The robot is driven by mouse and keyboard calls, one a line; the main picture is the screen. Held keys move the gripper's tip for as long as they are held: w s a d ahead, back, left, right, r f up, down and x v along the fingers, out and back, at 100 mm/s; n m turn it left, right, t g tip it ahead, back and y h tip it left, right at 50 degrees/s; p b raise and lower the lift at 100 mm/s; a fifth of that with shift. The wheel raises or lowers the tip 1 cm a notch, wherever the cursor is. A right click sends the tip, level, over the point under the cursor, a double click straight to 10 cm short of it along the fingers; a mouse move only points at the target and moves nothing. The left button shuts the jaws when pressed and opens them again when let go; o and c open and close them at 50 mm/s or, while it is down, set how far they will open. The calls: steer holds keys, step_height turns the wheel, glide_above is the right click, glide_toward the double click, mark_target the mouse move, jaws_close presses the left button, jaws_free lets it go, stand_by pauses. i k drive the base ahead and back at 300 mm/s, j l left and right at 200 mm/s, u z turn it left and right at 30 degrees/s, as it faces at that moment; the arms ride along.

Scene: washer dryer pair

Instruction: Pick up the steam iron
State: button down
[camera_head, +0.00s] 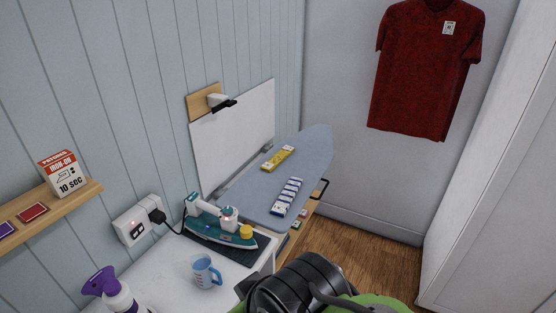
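The steam iron (220,222) is white and teal with a yellow knob. It rests on a dark mat (242,256) on the white counter, beside the wall. Its black cord runs to a plug in the wall socket. A dark, rounded part of my own arm shows at the bottom middle, to the right of and nearer than the iron. The fingers of my gripper are not in view.
The socket (139,221) is on the wall. An ironing board (308,158) lies behind, with a yellow strip and a blue-white strip on it. Wooden floor is clear at right.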

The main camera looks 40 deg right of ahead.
mark_target(224, 231)
steer(key=k+l+u, duration=0.1)
steer(key=l+u, duration=0.15)
steer(key=k+l+u, duration=0.1)
steer(key=l+u, duration=0.2)
steer(key=l, duration=0.15)
steer(key=k+l+u, duration=0.25)
steer(key=l+u, duration=0.45)
steer(key=l, duration=0.2)
steer(key=l+u, duration=0.4)
steer(key=l, duration=0.3)
steer(key=k+l+u, duration=0.15)
steer(key=l+u, duration=0.3)
steer(key=l, duration=0.15)
steer(key=l+u, duration=0.3)
steer(key=l, duration=0.2)
steer(key=l+u, duration=0.3)
steer(key=l, duration=0.2)
